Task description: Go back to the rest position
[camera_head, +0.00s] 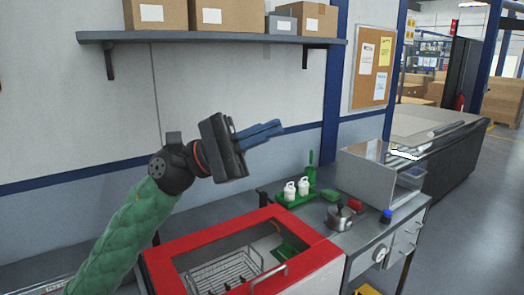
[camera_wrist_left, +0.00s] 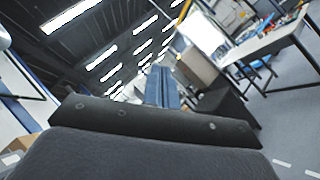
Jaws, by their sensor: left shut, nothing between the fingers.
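My left gripper (camera_head: 262,132) is raised above the workbench, in front of the wall and below the shelf. Its blue fingers are together with nothing between them, and they point to the right. They also show in the left wrist view (camera_wrist_left: 163,88), set against the ceiling lights and the hall. My left arm, in a green sleeve, comes up from the lower left. My right gripper is not in either view.
Below stands a red-framed bin (camera_head: 325,252) with a wire basket (camera_head: 225,270) inside. Behind it are a green tray (camera_head: 293,200) with white bottles and a metal-sided box (camera_head: 365,172). A shelf (camera_head: 200,37) with cardboard boxes hangs above. Open floor lies at right.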

